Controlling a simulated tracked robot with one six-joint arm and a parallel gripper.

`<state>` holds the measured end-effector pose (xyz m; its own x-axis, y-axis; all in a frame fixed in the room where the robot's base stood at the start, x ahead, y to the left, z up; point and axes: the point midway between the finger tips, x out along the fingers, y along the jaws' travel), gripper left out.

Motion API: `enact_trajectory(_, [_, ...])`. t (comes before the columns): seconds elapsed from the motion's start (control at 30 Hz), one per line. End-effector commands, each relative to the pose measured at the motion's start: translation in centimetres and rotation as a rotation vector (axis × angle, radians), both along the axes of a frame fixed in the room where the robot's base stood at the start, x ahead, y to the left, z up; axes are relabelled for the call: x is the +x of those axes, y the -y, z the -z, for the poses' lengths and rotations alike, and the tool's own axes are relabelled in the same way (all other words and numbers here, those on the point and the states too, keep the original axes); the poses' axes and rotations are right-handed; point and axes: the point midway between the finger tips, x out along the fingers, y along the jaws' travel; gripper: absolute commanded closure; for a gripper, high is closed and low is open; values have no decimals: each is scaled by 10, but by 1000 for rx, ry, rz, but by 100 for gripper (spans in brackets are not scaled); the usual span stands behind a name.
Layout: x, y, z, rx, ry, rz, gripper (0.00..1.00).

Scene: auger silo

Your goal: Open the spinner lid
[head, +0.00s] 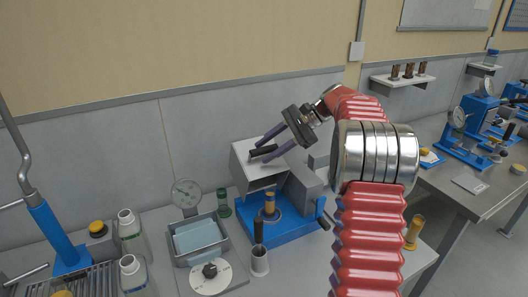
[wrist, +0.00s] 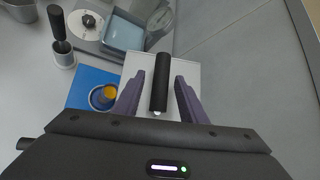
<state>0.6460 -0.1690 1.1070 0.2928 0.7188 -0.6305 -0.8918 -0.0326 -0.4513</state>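The spinner is a blue-based machine (head: 280,228) on the bench, with a brown-topped post at its front. A pale box-shaped lid (head: 243,165) is above its rear left and looks tilted. Its underside edge shows towards the front, and I cannot tell how far it stands open. A black bar handle (head: 263,151) is on the lid's top. My gripper (head: 268,149) reaches down to it from the upper right. In the wrist view the handle (wrist: 161,72) lies between my two purple fingers (wrist: 158,92), with a gap on each side. The fingers are open.
Left of the spinner are a dial gauge (head: 187,194), a tray of blue liquid (head: 199,238), a black-handled tool in a white cup (head: 259,259) and white-capped bottles (head: 131,234). The wall is close behind. A yellow cylinder (head: 414,232) stands at right.

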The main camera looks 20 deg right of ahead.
Motion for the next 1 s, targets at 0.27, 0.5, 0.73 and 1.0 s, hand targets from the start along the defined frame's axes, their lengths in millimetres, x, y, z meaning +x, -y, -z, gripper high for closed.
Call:
enact_trajectory(0.27, [-13, 33, -28, -1, 1, 2, 62])
enact_trajectory(0.5, [-25, 63, -54, -1, 0, 0, 62])
enact_trajectory(0.73, [-33, 83, -72, 0, -1, -1, 62])
enact_trajectory(1.0, [-36, 87, -77, 1, -1, -4, 62])
